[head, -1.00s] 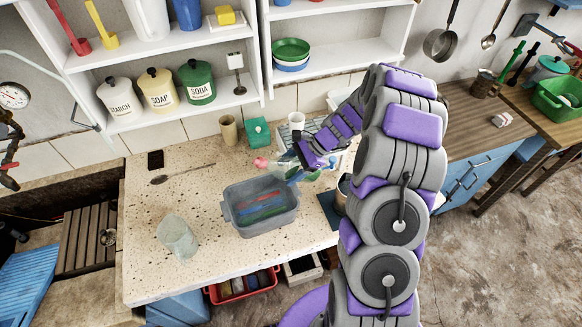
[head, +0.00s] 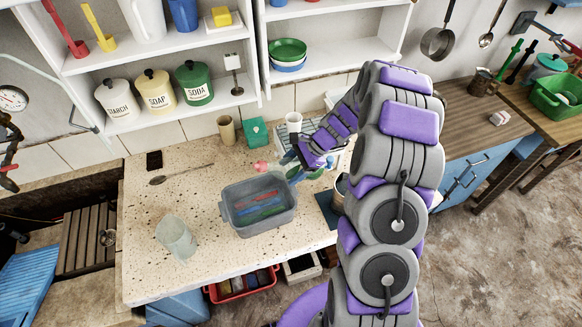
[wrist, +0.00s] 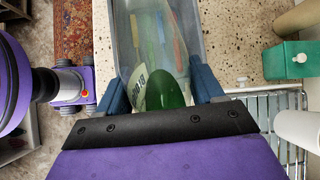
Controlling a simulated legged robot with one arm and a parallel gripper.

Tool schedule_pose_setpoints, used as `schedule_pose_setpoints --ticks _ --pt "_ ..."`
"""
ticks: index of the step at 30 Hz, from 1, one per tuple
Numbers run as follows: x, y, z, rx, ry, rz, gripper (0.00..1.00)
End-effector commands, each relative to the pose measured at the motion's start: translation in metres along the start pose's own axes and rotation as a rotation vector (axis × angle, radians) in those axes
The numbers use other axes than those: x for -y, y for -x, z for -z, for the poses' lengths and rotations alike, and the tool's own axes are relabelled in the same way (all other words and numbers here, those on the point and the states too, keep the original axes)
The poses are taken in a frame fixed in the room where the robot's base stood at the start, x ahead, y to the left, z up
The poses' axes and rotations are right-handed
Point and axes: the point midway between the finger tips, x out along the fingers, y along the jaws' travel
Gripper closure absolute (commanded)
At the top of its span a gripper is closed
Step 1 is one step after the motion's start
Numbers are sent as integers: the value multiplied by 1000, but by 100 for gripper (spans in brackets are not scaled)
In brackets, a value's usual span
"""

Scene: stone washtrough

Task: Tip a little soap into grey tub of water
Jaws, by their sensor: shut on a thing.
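The grey tub (head: 232,222) stands on the speckled stone counter, with red, blue and green shapes showing inside it. My gripper (head: 290,170) is at the tub's back right, above the counter. In the wrist view my gripper (wrist: 160,92) is shut on a clear bottle (wrist: 152,45) with a pale label and green liquid at its near end. The bottle lies tilted between the two blue fingers, its far end over the tub (wrist: 192,20). A pink cap or tip (head: 261,167) shows beside the gripper in the head view. No stream of soap can be made out.
A clear glass jar (head: 176,238) stands left of the tub, and a spoon (head: 160,180) lies behind it. A beige cup (head: 226,129), a green box (head: 255,132) and a wire rack with a white cup (head: 294,122) stand at the back. The counter's left is mostly free.

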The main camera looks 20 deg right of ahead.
Motion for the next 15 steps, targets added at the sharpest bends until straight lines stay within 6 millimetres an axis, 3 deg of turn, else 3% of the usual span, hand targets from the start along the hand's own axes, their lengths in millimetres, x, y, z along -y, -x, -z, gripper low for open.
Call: schedule_pose_setpoints --ticks 15 --pt "0 -2 -3 -2 0 -1 75"
